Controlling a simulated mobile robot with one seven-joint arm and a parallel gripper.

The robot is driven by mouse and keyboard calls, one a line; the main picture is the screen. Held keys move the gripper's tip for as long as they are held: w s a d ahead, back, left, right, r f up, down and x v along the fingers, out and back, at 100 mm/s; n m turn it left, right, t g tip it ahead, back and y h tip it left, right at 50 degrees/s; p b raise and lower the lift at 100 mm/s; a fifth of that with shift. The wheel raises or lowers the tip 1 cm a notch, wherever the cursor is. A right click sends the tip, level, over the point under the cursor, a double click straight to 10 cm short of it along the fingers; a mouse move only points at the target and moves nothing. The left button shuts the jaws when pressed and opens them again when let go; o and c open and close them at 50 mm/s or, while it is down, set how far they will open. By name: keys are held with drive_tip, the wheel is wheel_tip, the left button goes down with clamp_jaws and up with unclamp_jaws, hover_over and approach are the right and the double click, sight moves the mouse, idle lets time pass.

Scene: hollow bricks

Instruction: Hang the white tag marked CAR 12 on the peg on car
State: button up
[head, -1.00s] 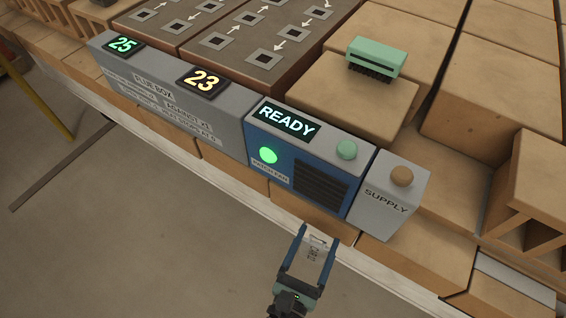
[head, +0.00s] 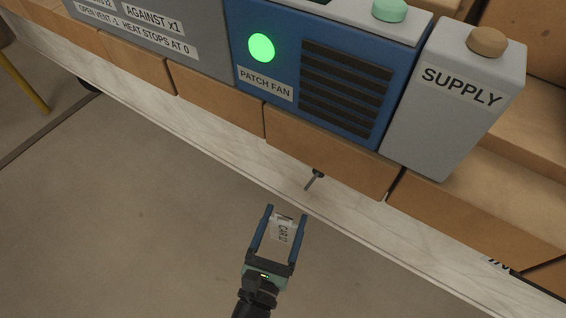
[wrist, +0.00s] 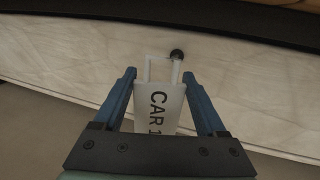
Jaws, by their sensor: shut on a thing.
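The white tag (head: 281,231) is held between the blue fingers of my gripper (head: 286,212). In the wrist view the tag (wrist: 158,108) reads "CAR 1", with the rest hidden behind the gripper body. Its pale open loop (wrist: 147,68) points away from my gripper (wrist: 159,76). The peg (head: 314,181) is a short dark rod sticking out from the pale wooden side of the car (head: 215,137). In the head view it is up and right of the tag, apart from it. In the wrist view the peg (wrist: 177,53) appears at the loop's upper right corner; depth is unclear.
Bricks (head: 220,98) line the car above its wooden side. On them stand a blue PATCH FAN box (head: 270,70) with a lit green light and a grey SUPPLY box (head: 440,125) with a brown knob. Open floor (head: 120,220) lies at the lower left.

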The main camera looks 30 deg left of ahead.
sight(305, 190)
drive_tip(key=shift+w+d+f+b, duration=0.1)
drive_tip(key=shift+w+f+b, duration=0.05)
drive_tip(key=shift+w, duration=1.3)
drive_tip(key=shift+w+a+f+b, duration=0.1)
drive_tip(key=shift+w+f, duration=0.05)
drive_tip(key=shift+w, duration=1.3)
drive_tip(key=shift+w+d+f+b, duration=0.1)
drive_tip(key=shift+w+f+b, duration=0.05)
drive_tip(key=shift+w, duration=1.3)
drive_tip(key=shift+w+f+b, duration=0.5)
drive_tip(key=shift+w+b, duration=0.1)
drive_tip(key=shift+b, duration=0.4)
drive_tip(key=o, duration=1.5)
drive_tip(key=shift+c, duration=0.2)
drive_tip(key=p+v, duration=0.1)
drive_tip(key=v, duration=1.2)
drive_tip(key=shift+p, duration=0.35)
